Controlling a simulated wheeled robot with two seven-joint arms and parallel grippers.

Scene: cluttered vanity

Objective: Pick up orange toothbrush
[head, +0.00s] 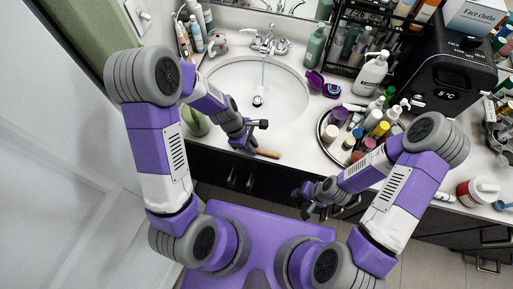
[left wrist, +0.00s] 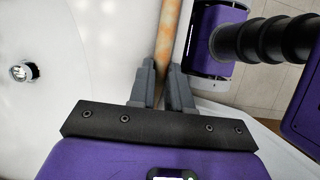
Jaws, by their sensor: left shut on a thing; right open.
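The orange toothbrush (head: 266,153) lies near the front edge of the counter, before the sink; only part of its handle shows. In the left wrist view the orange shaft (left wrist: 170,35) runs up from between the two fingers. My left gripper (head: 250,138) is shut on it at the counter front, and its fingers (left wrist: 161,70) sit on both sides of the shaft. The rest of the brush is hidden by the gripper. My right gripper (head: 308,204) is open and empty, in front of and below the counter edge.
The white sink (head: 290,95) lies just behind my left gripper, with its drain (left wrist: 24,72) in the wrist view. A round tray (head: 325,146) of bottles and jars stands to the right. A purple item (head: 322,84) and a soap dispenser (head: 372,72) stand behind.

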